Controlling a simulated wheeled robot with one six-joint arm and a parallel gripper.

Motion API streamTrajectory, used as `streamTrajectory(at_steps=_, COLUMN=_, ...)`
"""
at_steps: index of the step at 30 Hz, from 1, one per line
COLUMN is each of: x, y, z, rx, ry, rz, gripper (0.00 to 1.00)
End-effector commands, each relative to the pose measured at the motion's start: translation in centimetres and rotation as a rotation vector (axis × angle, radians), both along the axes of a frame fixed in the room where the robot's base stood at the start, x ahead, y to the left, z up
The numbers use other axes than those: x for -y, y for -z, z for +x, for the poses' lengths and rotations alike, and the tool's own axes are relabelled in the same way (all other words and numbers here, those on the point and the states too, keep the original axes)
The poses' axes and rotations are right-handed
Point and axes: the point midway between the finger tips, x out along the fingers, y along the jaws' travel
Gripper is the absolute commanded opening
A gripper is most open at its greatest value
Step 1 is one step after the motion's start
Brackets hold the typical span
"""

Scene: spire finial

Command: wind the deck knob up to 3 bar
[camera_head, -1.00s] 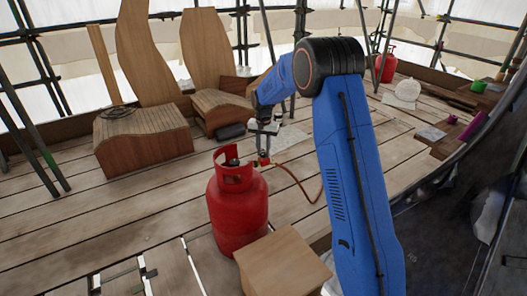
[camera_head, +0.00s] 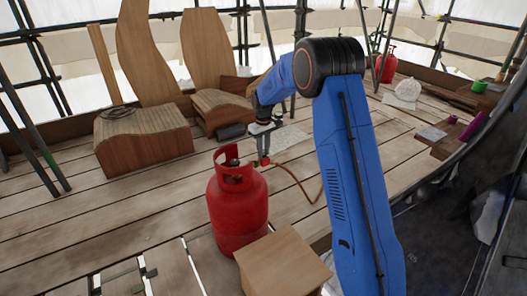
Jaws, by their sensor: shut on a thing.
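A red gas cylinder (camera_head: 238,212) stands upright on the plank deck, left of my blue arm. A small red regulator part (camera_head: 263,161) sits just right of its collar, with a reddish-brown hose (camera_head: 300,187) running from it to the right. My gripper (camera_head: 264,155) points down over this part and is shut on it. The part is small and mostly covered by the jaws; I take it to be the deck knob, though its marks and any pressure reading cannot be read.
A wooden box (camera_head: 283,262) stands in front of the cylinder. Curved wooden pieces (camera_head: 143,140) stand at the back left. A second red cylinder (camera_head: 387,64) is at the back right. Scaffold poles (camera_head: 32,130) rise at the left. Planks left of the cylinder are clear.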

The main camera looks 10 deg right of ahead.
Motion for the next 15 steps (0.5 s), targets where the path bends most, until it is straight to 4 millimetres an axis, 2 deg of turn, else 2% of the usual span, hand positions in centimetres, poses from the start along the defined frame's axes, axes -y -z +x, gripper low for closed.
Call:
streamTrajectory(at_steps=6, x=-0.01, y=-0.07, z=0.05, rx=0.002, ry=-0.190, rz=0.000, gripper=0.01)
streamTrajectory(at_steps=15, x=-0.03, y=-0.07, z=0.03, rx=0.002, ry=-0.385, rz=0.000, gripper=0.01)
